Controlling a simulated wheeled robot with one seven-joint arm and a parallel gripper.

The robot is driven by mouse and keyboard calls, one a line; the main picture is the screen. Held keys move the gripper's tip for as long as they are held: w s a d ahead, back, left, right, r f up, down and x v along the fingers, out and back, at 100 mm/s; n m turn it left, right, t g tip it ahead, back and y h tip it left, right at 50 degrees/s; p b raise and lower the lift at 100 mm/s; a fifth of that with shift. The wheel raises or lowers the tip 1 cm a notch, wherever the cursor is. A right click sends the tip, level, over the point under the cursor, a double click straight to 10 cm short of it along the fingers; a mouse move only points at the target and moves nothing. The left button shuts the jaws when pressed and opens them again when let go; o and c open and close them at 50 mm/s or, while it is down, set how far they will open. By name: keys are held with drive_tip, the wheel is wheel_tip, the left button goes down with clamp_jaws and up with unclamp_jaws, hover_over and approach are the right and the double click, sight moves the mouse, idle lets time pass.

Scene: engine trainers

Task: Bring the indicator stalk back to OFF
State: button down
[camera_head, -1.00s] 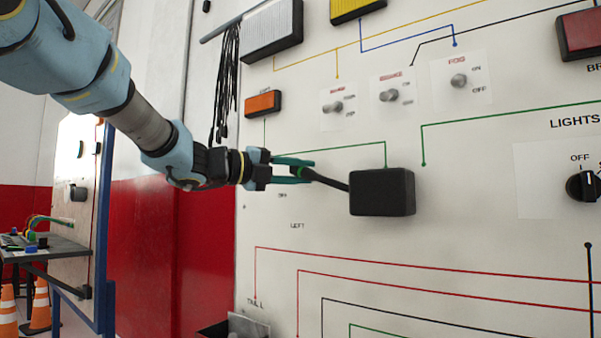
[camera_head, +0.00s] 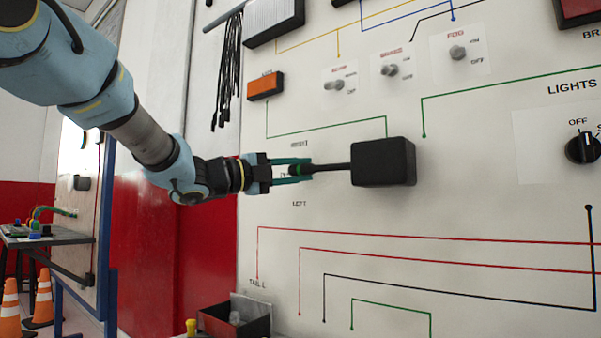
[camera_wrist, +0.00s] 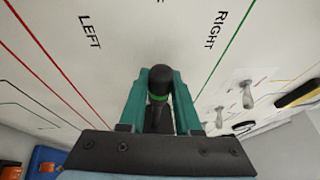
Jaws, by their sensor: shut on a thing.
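The indicator stalk (camera_head: 328,169) is a black lever with a green band near its tip, coming out of the left side of a black box (camera_head: 384,163) on the white panel. It now lies about level, between the labels RIGHT above and LEFT below. My gripper (camera_head: 296,170) has its green fingers on the stalk's end. In the wrist view, the stalk's rounded tip (camera_wrist: 159,78) sits between both fingers (camera_wrist: 159,95), with LEFT and RIGHT to either side. The label at the middle position is mostly hidden by the gripper.
Toggle switches (camera_head: 391,70) and an orange lamp (camera_head: 265,85) are above on the panel. A rotary lights knob (camera_head: 582,147) is at the right. Black cables (camera_head: 228,70) hang at upper left.

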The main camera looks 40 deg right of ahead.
drive_tip(key=shift+f, duration=0.15)
drive_tip(key=c, duration=0.6)
unclamp_jaws()
drive_tip(key=shift+a, duration=0.1)
drive_tip(key=v, duration=1)
drive_tip(key=shift+a, duration=0.3)
drive_tip(key=shift+w, duration=0.1)
